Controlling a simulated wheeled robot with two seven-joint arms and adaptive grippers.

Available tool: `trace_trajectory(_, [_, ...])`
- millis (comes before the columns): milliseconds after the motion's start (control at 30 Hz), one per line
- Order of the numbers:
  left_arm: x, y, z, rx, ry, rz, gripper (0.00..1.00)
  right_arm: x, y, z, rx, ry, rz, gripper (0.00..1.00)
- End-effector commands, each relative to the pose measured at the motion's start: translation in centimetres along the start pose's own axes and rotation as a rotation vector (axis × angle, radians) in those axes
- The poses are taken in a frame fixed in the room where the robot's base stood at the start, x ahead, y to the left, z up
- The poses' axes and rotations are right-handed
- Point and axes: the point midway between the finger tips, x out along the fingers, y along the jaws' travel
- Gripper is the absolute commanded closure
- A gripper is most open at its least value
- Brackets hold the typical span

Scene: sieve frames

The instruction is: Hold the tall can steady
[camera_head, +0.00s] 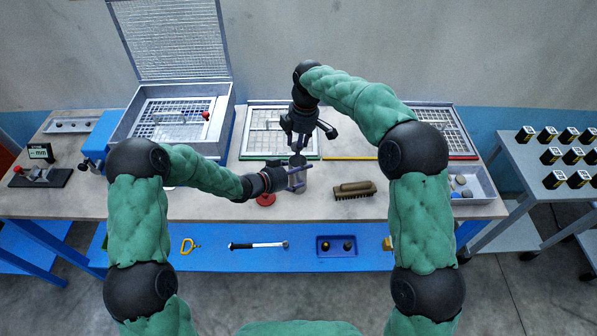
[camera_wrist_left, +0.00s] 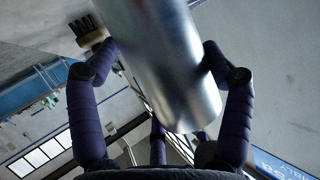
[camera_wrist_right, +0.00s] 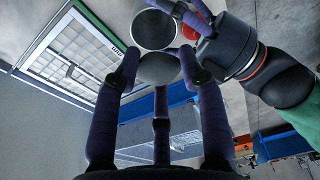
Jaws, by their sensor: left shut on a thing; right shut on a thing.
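The tall can (camera_head: 299,182) is a silver metal cylinder near the front middle of the bench. My left gripper (camera_head: 291,181) is shut around its side; the can also fills the middle of the left wrist view (camera_wrist_left: 165,60). In the right wrist view its round open mouth (camera_wrist_right: 154,29) shows. My right gripper (camera_head: 298,150) is just above the can, fingers down, shut on a smooth grey rounded thing (camera_wrist_right: 158,68). In the right wrist view that thing overlaps the near edge of the mouth; I cannot tell whether they touch.
A red disc (camera_head: 265,199) lies left of the can, a brush (camera_head: 355,190) to its right. Sieve frames (camera_head: 262,156) lie behind. A hinged case (camera_head: 226,110) stands open at the back left. A tray (camera_head: 481,196) with several pebbles is at the right end.

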Motion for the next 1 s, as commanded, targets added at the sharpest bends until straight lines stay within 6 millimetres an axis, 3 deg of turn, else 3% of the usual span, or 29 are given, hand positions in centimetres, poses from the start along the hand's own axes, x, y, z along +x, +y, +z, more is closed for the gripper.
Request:
trace_trajectory(400, [0.0, 0.1, 0.1, -0.002, -0.003, 0.002, 0.79, 2.5, 0.0, 0.4, 0.001, -0.001, -0.001, 0.92])
trace_trajectory(767, [0.0, 0.1, 0.1, -0.002, -0.003, 0.002, 0.79, 2.8, 0.0, 0.4, 0.000, 0.000, 0.000, 0.92])
trace_trajectory(800, [0.0, 0.1, 0.1, -0.002, -0.003, 0.002, 0.79, 2.8, 0.0, 0.4, 0.000, 0.000, 0.000, 0.53])
trace_trajectory(900, [0.0, 0.1, 0.1, -0.002, -0.003, 0.002, 0.79, 2.8, 0.0, 0.4, 0.000, 0.000, 0.000, 0.31])
trace_trajectory(1000, [0.0, 0.1, 0.1, -0.002, -0.003, 0.002, 0.79, 2.8, 0.0, 0.4, 0.000, 0.000, 0.000, 0.31])
